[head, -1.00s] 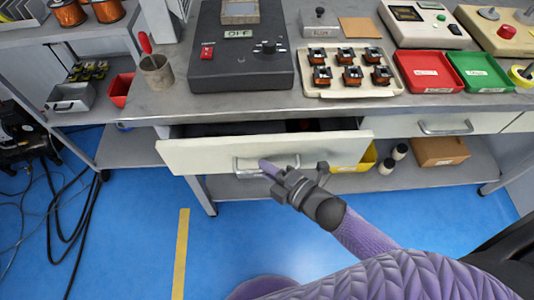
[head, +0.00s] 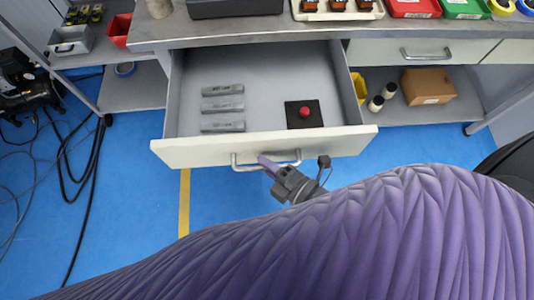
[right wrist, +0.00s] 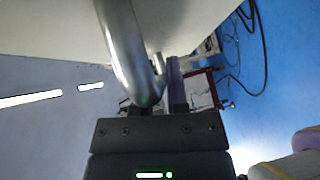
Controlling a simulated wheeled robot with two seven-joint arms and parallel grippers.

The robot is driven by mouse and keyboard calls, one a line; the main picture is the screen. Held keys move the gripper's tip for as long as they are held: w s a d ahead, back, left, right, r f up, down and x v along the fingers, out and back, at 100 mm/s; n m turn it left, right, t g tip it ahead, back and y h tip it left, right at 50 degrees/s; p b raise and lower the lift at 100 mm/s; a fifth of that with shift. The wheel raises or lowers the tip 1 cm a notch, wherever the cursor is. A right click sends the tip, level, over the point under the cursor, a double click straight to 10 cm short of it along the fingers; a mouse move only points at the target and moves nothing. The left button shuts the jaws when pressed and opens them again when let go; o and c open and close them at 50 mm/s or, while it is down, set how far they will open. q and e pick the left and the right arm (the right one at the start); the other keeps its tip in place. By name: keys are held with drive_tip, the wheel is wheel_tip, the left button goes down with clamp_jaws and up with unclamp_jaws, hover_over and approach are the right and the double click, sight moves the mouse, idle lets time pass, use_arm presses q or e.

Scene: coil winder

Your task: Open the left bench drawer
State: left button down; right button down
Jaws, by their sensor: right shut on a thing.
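The left bench drawer (head: 265,143) is pulled far out from under the bench top in the head view. Inside it lie grey labelled bars (head: 222,107) on the left and a black square with a red knob (head: 304,113) on the right. My right gripper (head: 270,165) is at the metal bar handle (head: 240,165) on the drawer front and shut on it. The handle (right wrist: 128,50) runs down into the jaws in the right wrist view, close to the cream drawer front. My left gripper is not in view.
A closed drawer with a handle (head: 426,54) is to the right. A cardboard box (head: 428,86) and a yellow bin (head: 359,86) stand on the lower shelf. Black cables (head: 85,160) lie on the blue floor at left. My purple arm covers the foreground.

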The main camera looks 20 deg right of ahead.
drive_tip(key=shift+s, duration=0.2)
drive_tip(key=c, duration=0.6)
unclamp_jaws()
drive_tip(key=shift+c, duration=0.2)
drive_tip(key=p+v, duration=0.1)
drive_tip(key=v, duration=0.9)
drive_tip(key=shift+p, duration=0.4)
drive_tip(key=shift+a, duration=0.1)
